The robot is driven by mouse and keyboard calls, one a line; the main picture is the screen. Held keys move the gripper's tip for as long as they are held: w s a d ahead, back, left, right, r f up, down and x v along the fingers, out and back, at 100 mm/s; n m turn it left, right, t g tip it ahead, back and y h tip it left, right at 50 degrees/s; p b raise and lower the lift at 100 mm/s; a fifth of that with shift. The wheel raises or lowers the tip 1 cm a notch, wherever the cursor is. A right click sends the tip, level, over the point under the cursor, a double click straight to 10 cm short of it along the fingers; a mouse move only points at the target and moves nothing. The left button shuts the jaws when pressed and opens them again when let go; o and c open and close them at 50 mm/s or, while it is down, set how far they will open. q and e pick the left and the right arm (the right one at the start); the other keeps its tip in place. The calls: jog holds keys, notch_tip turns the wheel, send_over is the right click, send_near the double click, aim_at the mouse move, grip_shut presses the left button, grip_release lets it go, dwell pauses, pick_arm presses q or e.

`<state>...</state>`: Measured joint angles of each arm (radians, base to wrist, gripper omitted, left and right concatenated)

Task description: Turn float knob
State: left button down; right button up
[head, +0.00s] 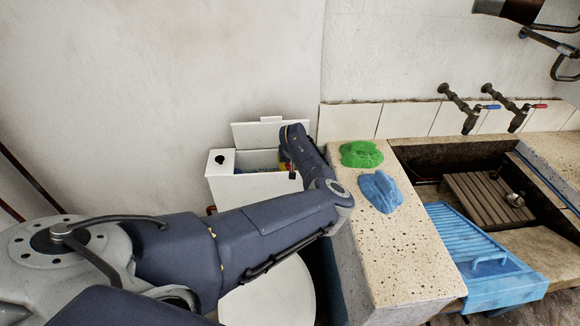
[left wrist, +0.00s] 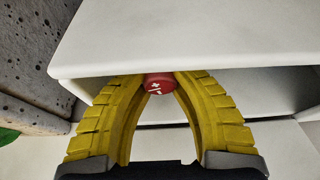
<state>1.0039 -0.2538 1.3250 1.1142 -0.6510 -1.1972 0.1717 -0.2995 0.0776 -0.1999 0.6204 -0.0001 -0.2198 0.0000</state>
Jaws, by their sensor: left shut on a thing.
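The float knob (left wrist: 159,83) is a small round red knob with white marks, seen in the left wrist view beneath a white edge. My left gripper (left wrist: 161,76) has yellow ribbed fingers that close in on the knob from both sides, shut on it. In the head view the left arm reaches over to the open white cistern (head: 226,192), and the left gripper (head: 284,165) is down in it, mostly hidden by my own wrist. The knob cannot be made out clearly there. My right gripper is in neither view.
The cistern lid (head: 270,131) stands upright behind the tank. To the right, a speckled stone ledge (head: 410,255) holds a green cloth (head: 361,153) and a blue cloth (head: 380,191). Beyond are a blue washboard (head: 478,255), a wooden rack (head: 487,199) and two taps (head: 470,122).

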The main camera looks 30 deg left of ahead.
pick_arm(q)
jog(key=c, duration=1)
grip_release()
jog(key=shift+r, duration=0.1)
jog(key=v, duration=1.1)
jog(key=shift+s+d+r, duration=0.15)
jog(key=shift+d+r, duration=0.05)
jog(key=shift+r, duration=0.15)
jog(key=shift+f, duration=0.1)
jog(key=x, duration=1.2)
jog(key=shift+a, duration=0.1)
jog(key=shift+r, duration=0.25)
